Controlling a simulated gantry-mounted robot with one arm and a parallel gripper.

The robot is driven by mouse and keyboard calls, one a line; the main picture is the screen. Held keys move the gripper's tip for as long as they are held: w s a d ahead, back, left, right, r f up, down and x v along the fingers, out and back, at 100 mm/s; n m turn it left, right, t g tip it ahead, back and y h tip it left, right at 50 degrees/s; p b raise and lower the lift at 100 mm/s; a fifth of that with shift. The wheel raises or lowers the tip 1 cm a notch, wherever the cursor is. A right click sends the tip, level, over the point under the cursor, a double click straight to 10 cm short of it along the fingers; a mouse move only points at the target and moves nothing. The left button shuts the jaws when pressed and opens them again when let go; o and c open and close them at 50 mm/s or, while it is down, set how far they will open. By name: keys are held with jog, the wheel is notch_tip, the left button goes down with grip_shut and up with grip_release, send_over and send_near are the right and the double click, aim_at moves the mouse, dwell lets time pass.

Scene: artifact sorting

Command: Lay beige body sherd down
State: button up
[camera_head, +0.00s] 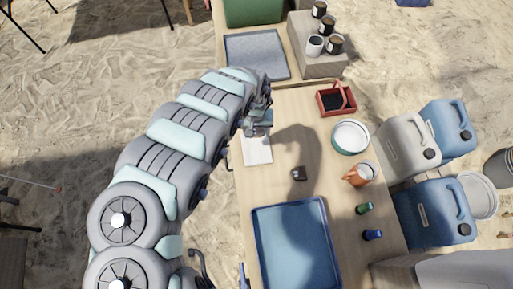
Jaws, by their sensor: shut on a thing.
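My gripper (258,128) is at the end of my grey and pale green arm, above the left part of the wooden table (285,110). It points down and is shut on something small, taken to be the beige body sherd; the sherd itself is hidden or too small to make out. A white sheet (257,151) lies on the table just below and in front of my gripper. I cannot tell whether the held piece touches it.
A grey tray (287,54) lies behind, a blue tray (296,250) in front. Mid-table is mostly clear.

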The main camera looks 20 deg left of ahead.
jog(key=b, duration=0.2)
send_over(257, 150)
notch_tip(257, 150, down, 10)
jog(key=shift+s+r, duration=0.1)
jog(key=shift+r, duration=0.1)
jog(key=shift+a+f, duration=0.1)
jog(key=shift+f, duration=0.45)
jog(key=shift+d+f, duration=0.2)
jog(key=shift+f, duration=0.75)
jog(key=shift+a+f, duration=0.2)
jog(key=shift+f, duration=0.2)
jog(key=shift+f+b, duration=0.2)
jog(key=shift+b, duration=0.15)
jog(key=o, duration=1.3)
jog(key=shift+o, duration=0.2)
